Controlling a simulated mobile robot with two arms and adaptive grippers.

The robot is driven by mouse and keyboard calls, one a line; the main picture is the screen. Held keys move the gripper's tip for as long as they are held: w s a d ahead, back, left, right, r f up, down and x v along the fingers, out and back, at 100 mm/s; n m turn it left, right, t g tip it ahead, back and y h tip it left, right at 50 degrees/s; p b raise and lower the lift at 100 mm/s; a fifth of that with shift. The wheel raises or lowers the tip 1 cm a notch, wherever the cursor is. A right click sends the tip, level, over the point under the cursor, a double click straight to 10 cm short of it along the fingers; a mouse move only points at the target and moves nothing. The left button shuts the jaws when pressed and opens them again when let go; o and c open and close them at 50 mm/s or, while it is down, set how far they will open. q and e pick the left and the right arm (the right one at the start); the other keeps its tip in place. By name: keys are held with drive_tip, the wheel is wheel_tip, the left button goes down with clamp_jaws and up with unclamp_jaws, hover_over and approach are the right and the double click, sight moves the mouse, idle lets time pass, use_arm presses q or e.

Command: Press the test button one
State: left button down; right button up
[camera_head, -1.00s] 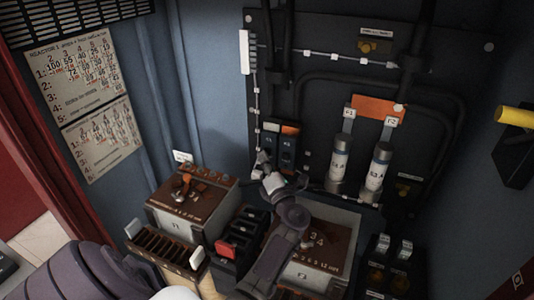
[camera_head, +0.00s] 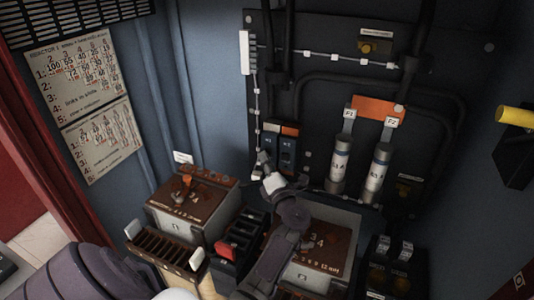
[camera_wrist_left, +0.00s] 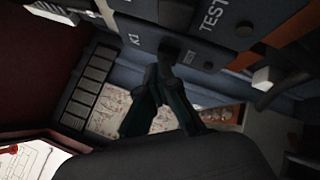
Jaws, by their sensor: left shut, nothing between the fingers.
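Two dark relay blocks, K1 (camera_head: 270,142) and its neighbour (camera_head: 288,151), sit side by side on the black panel in the head view. In the left wrist view the K1 block (camera_wrist_left: 135,40) has a dark round button (camera_wrist_left: 168,48), and the lettering TEST (camera_wrist_left: 212,14) shows further right. My left gripper (camera_head: 260,165) is shut and empty, just below the blocks. In the left wrist view its fingertips (camera_wrist_left: 164,58) are together close to the K1 button; I cannot tell whether they touch it. My right gripper is not in view.
Two fuse cylinders (camera_head: 339,165) (camera_head: 376,174) stand to the right under an orange plate (camera_head: 377,109). Brown-topped boxes (camera_head: 192,202) (camera_head: 318,248) and a dark block with a red switch (camera_head: 225,249) lie below. Black cables cross the panel.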

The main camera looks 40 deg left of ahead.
use_arm(q)
drive_tip(key=shift+s+d, duration=0.25)
drive_tip(key=shift+s, duration=0.4)
drive_tip(key=s, duration=0.1)
drive_tip(key=s+d+p, duration=0.1)
drive_tip(key=s, duration=0.1)
drive_tip(key=s+p, duration=0.1)
drive_tip(key=shift+s+d, duration=0.25)
drive_tip(key=shift+s, duration=0.1)
idle(0.6)
